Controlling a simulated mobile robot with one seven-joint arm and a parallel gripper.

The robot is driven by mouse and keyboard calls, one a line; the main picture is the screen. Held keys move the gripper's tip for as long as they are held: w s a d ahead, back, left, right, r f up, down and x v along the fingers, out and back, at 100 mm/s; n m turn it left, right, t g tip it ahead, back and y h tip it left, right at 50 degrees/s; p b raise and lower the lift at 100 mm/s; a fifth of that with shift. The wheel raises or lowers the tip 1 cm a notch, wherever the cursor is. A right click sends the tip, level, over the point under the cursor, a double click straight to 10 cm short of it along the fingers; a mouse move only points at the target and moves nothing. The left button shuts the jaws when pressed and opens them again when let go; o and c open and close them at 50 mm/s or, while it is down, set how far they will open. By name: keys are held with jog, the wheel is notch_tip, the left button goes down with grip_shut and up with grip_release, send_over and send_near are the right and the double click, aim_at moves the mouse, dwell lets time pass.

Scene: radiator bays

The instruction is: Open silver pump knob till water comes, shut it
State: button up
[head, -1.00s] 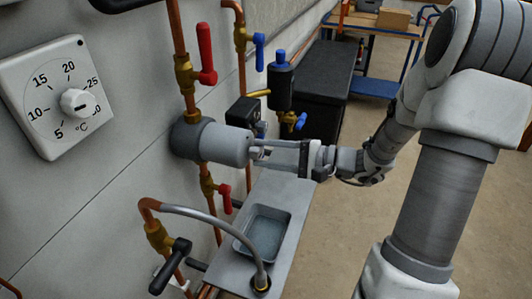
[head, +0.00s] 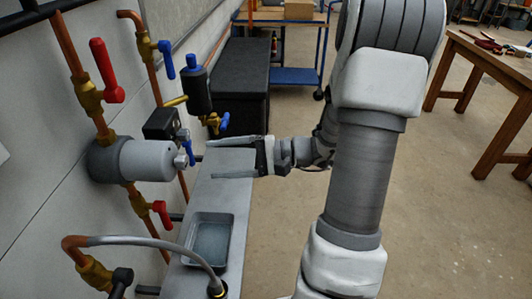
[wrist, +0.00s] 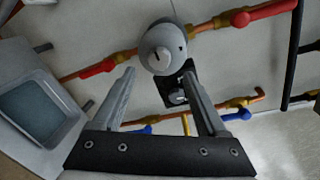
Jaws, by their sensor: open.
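The silver pump (head: 152,160) is a pale grey cylinder on the copper pipe at the left of the head view. Its small silver knob (head: 182,158) sits on the end facing my gripper. In the wrist view the pump (wrist: 158,36) shows nearly end-on, with the knob (wrist: 163,54) on its face, ahead of the fingertips. My gripper (head: 214,159) is open and empty, its fingers pointing at the pump with a gap between. No running water is visible. A shallow tray (head: 186,240) with a blue-grey inside sits on the shelf below; I cannot tell whether it holds water.
A red-handled valve (head: 106,70) is above the pump and another (head: 161,214) below. A black cylinder with a blue cap (head: 196,88) and blue-handled valves stand behind. A curved hose (head: 150,242) runs to the grey shelf (head: 222,195).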

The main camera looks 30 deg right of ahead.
jog(key=v, duration=1)
jog(key=shift+s+d, duration=0.2)
jog(key=shift+d, duration=0.05)
